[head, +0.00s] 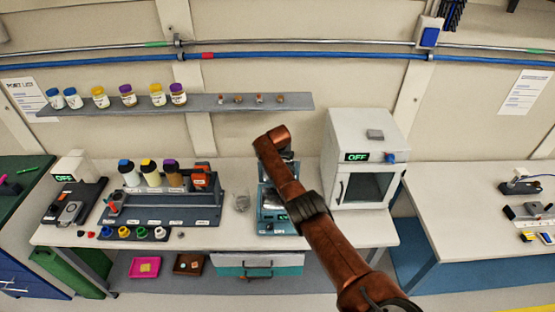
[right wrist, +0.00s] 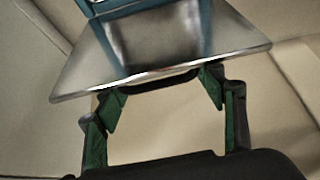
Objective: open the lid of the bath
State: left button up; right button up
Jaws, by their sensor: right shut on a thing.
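The bath (head: 277,228) is a blue-grey box on the bench in the head view, partly hidden behind my right arm. Its blue edge (right wrist: 110,8) shows at the top of the right wrist view. The lid (right wrist: 240,45) is a shiny metal plate, seen against the wall and apparently raised and tilted. My right gripper (right wrist: 163,92) is shut on the dark handle (right wrist: 155,84) at the lid's near edge. In the head view the arm hides the fingers and most of the lid. My left gripper is not in view.
A white oven (head: 350,130) with an OFF display stands right of the bath. A shelf (head: 215,103) with several jars runs along the wall above.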

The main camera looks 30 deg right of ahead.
jog(key=shift+a+f, duration=0.1)
jog(key=shift+a, duration=0.05)
jog(key=o, duration=1.2)
jog(key=shift+o, duration=1)
jog(key=shift+w+f, duration=0.1)
jog(key=shift+w, duration=0.05)
jog(key=v, duration=1.2)
jog(key=shift+c, duration=0.3)
